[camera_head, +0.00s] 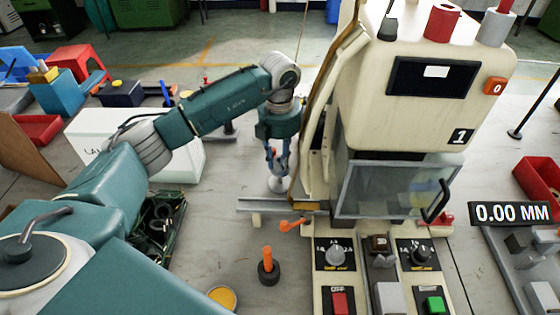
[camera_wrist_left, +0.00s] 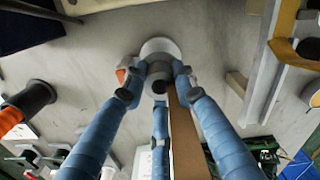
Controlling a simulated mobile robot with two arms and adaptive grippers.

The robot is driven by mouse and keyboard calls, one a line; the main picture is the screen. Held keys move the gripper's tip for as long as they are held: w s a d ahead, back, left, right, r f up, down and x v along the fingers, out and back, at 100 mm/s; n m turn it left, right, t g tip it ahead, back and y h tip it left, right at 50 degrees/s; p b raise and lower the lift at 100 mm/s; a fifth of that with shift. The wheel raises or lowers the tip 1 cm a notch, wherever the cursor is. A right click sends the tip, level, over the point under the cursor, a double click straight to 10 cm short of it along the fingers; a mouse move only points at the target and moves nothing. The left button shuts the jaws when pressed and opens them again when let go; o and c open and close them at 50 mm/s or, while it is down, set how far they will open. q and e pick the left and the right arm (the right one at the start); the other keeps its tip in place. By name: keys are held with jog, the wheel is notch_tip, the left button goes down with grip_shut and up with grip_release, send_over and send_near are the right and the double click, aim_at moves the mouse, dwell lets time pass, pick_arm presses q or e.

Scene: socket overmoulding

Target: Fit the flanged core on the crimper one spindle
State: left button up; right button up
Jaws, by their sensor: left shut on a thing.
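My left gripper (camera_head: 277,160) points down just left of the crimper marked 1 (camera_head: 415,85). Its fingers are shut on the flanged core (camera_head: 277,184), a pale round piece showing below the fingertips. In the left wrist view the flanged core (camera_wrist_left: 160,46) shows a white disc and a grey hub, with the fingers of my left gripper (camera_wrist_left: 155,80) around it. The core is held close above a grey bar (camera_head: 270,206) at the crimper's left side; I cannot tell whether they touch. I cannot make out the spindle clearly. My right gripper is not in view.
The crimper's clear door (camera_head: 390,190) looks closed. An orange lever (camera_head: 291,225) sticks out below the bar. An orange-handled black piece (camera_head: 267,266) and a yellow-topped tin (camera_head: 222,298) stand in front. A white box (camera_head: 180,150) stands behind my arm.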

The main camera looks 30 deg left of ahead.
aim_at(279, 173)
pick_arm(q)
jog(key=shift+f+b, duration=0.75)
jog(key=shift+f, duration=0.35)
dwell(0.3)
jog(key=shift+f, duration=0.1)
jog(key=shift+f, duration=0.1)
jog(key=shift+a+f+b, duration=0.1)
jog(key=shift+f+b, duration=0.6)
jog(key=shift+f, duration=0.15)
jog(key=shift+f, duration=0.2)
